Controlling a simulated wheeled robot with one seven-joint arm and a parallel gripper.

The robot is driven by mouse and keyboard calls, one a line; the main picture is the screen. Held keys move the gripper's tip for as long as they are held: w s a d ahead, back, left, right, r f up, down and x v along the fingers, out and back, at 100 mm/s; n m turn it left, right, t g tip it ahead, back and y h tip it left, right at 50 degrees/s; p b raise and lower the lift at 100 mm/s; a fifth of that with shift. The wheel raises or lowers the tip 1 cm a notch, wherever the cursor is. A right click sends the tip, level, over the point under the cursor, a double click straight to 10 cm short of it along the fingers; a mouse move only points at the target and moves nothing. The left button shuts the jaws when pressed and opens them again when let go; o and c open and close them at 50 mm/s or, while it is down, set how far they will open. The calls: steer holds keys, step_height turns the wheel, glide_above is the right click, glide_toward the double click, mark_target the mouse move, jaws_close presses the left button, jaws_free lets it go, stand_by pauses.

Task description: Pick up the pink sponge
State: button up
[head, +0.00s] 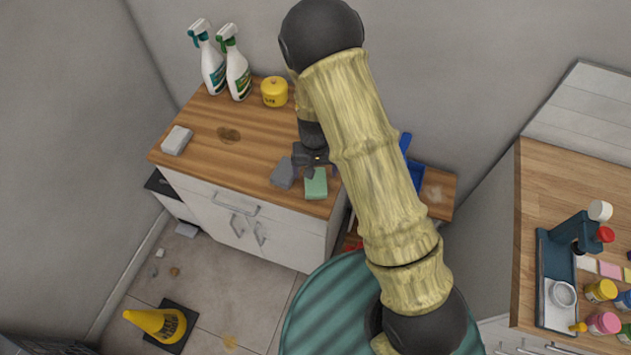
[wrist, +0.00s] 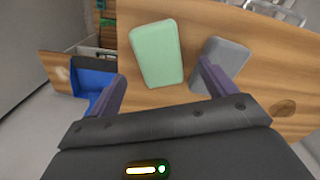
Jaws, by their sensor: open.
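I see no sponge that is clearly pink in either view. A light green sponge (head: 316,184) lies near the front right edge of the wooden counter; it also shows in the wrist view (wrist: 157,54). A dark grey sponge (head: 284,173) lies just left of it, and in the wrist view it is right of the green one (wrist: 220,63). A pale grey sponge (head: 177,140) lies at the counter's left end. My gripper (head: 313,158) is above the counter by the green and dark grey sponges. In the wrist view its fingers (wrist: 161,78) are spread and empty.
Two spray bottles (head: 207,62) (head: 237,68) and a yellow pot (head: 274,92) stand at the counter's back. A brown stain (head: 229,134) marks its middle. A yellow cone (head: 157,323) lies on the floor. A second counter (head: 540,190) at right holds small jars.

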mark_target(315, 180)
steer(key=shift+f+p, duration=0.5)
steer(key=shift+f, duration=1.5)
steer(key=shift+c, duration=0.2)
steer(key=c, duration=1.1)
steer(key=shift+r, duration=0.2)
step_height(315, 180, up, 10)
steer(key=b, duration=0.2)
steer(key=shift+f, duration=0.15)
